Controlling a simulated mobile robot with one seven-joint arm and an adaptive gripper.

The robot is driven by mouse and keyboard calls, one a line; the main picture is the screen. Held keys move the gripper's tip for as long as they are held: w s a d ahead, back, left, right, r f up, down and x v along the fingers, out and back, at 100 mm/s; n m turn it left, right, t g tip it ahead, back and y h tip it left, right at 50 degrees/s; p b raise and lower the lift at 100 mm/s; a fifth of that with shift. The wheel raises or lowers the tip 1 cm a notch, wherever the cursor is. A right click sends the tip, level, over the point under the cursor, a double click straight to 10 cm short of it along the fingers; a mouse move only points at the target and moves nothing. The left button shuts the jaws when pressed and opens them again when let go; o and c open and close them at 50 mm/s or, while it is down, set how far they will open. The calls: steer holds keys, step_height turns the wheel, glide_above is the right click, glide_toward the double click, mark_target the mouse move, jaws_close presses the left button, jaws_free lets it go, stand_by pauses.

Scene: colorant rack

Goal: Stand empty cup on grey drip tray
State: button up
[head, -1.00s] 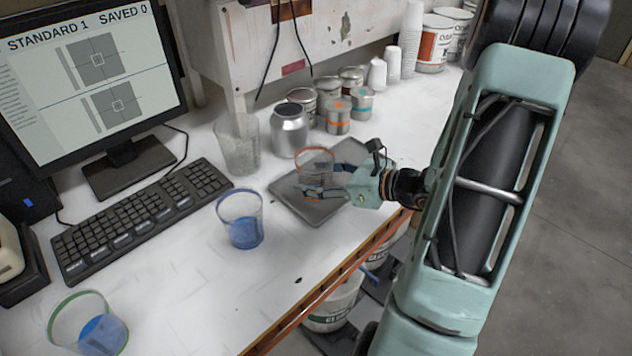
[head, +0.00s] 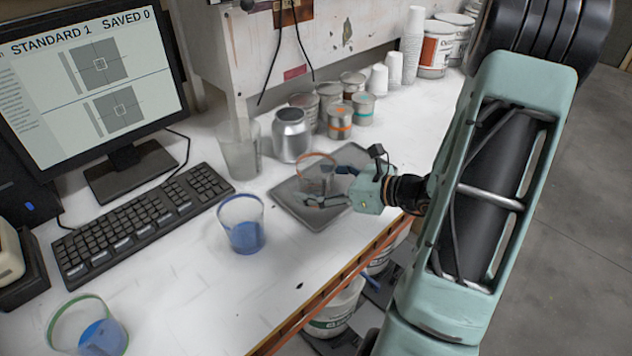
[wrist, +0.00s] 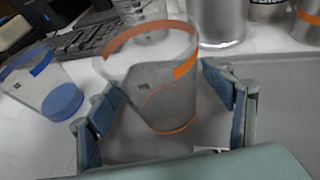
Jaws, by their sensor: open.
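The empty cup is clear with an orange rim band; it stands on the grey drip tray (head: 356,156), near the tray's left part. In the wrist view the cup (wrist: 160,85) is upright between my fingers, with no liquid visible in it. My gripper (head: 325,186) reaches in from the right, low over the tray. Its two fingers are spread on either side of the cup, with a gap showing on the right side in the wrist view. In the head view the fingers partly hide the cup's lower part.
A cup with blue liquid (head: 242,226) stands left of the tray, and a green-rimmed one (head: 95,330) at the front left. A clear beaker (head: 240,150), a silver can (head: 291,136) and several tins stand behind. A keyboard (head: 140,220) lies left.

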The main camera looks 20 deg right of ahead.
steer(key=v, duration=1.1)
steer(key=shift+d, duration=0.15)
steer(key=shift+s+d+r, duration=0.15)
steer(key=shift+s, duration=0.2)
